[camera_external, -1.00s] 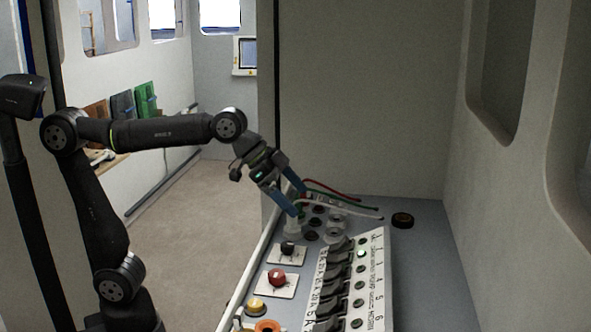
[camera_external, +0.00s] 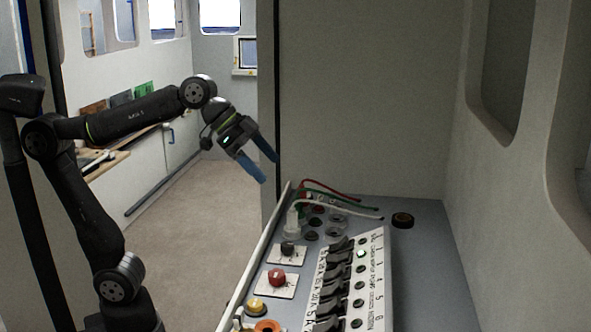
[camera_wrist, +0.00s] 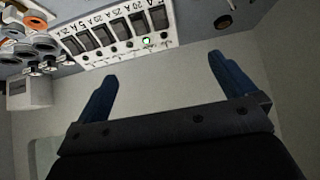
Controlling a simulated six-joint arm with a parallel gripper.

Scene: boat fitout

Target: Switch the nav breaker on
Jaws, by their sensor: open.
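The breaker panel (camera_external: 374,290) is a white strip with a row of black rocker switches (camera_external: 334,275) and a row of small round lamps. One lamp (camera_external: 361,254), second from the far end, glows green; the others look dark. The lit lamp also shows in the wrist view (camera_wrist: 146,41). The printed labels are too small to read, so I cannot tell which breaker is nav. My gripper (camera_external: 268,170) is open and empty, above and to the left of the console, apart from the switches. Its two blue fingers (camera_wrist: 163,68) have nothing between them in the wrist view.
Left of the breakers are a black knob (camera_external: 288,248), a red knob (camera_external: 277,277), a yellow knob (camera_external: 256,305) and an orange ring (camera_external: 267,326). Red, green and white cables (camera_external: 340,204) lie at the far end. A dark round cap (camera_external: 402,220) sits to the right.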

